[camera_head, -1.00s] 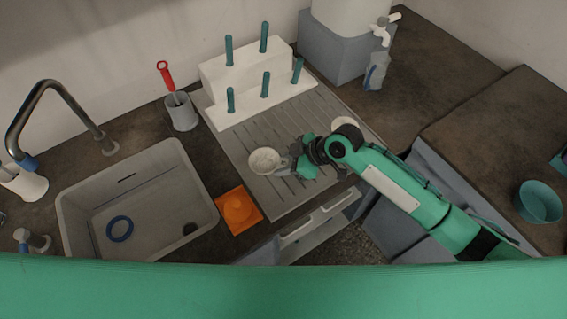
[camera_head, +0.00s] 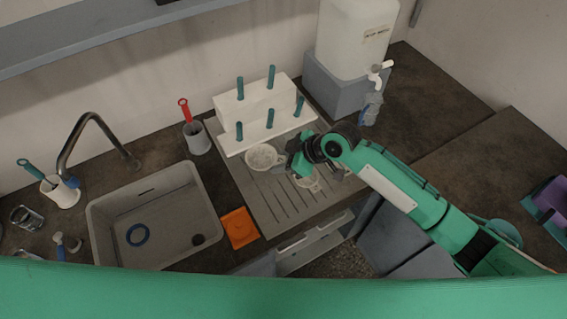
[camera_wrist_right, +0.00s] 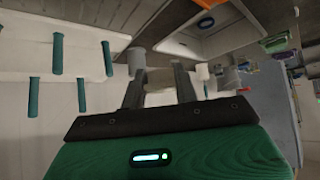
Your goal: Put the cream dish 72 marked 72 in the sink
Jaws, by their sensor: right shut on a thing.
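A cream dish (camera_head: 263,157) is at the tip of my right gripper (camera_head: 285,160), which is shut on its right side and holds it over the grooved drainboard. No mark on it is readable. In the right wrist view the two fingers (camera_wrist_right: 160,88) show with a pale surface between them, too unclear to make out. The sink (camera_head: 207,188) is a grey basin to the left of the dish. A blue ring (camera_head: 138,234) lies in it. My left gripper is not in view.
A white peg rack (camera_head: 285,92) stands behind. A grey cup (camera_head: 198,142) with a red-handled tool stands behind the sink's right corner. An orange piece (camera_head: 239,228) lies right of the sink.

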